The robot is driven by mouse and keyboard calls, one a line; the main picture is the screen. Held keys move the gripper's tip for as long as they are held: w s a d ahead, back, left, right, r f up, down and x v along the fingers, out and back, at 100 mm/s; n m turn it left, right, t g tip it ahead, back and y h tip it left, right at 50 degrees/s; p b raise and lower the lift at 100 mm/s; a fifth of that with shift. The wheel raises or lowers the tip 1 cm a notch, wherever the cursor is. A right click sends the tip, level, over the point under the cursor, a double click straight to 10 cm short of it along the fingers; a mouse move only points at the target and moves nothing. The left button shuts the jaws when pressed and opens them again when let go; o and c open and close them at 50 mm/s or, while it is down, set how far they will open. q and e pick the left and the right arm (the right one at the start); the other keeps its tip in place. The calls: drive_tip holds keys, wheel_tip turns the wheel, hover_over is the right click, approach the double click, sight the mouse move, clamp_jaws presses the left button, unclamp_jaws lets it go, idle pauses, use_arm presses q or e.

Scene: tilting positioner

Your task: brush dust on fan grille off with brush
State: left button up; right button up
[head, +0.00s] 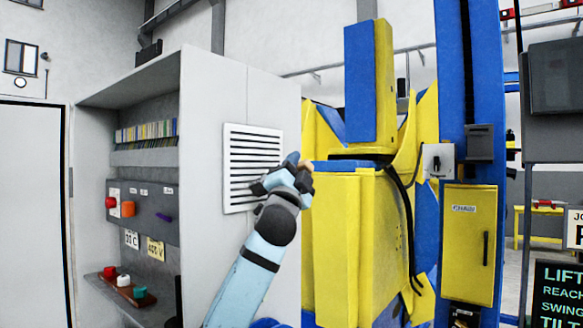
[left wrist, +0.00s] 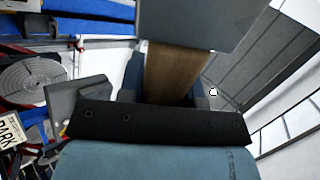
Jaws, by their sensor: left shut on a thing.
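The fan grille (head: 236,165) is a white slatted panel on the side of the grey cabinet in the head view. My left gripper (head: 284,178) is in front of its right edge and hides part of the lower right slats. In the left wrist view the gripper is shut on the brush (left wrist: 175,72), which shows a brown wooden part running up to a broad grey block. I cannot tell whether the brush touches the grille. Dust on the slats is too small to make out. My right gripper is not in view.
The open grey cabinet (head: 215,90) holds a shelf of folders (head: 146,132) and a panel with knobs (head: 128,208). A large yellow and blue positioner (head: 360,235) stands close to the right of the grille. A yellow box (head: 468,250) is farther right.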

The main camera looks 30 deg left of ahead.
use_arm(q)
drive_tip(key=shift+w, duration=0.5)
drive_tip(key=shift+r, duration=0.1)
drive_tip(key=s+p, duration=0.1)
drive_tip(key=s, duration=0.6)
drive_tip(key=shift+s+a+p, duration=0.3)
drive_tip(key=shift+s+p, duration=0.05)
drive_tip(key=shift+s, duration=0.05)
drive_tip(key=shift+d, duration=0.15)
drive_tip(key=shift+s+d, duration=0.2)
drive_tip(key=shift+d, duration=2.75)
drive_tip(key=d, duration=0.3)
drive_tip(key=shift+s+p, duration=0.1)
drive_tip(key=shift+p, duration=0.2)
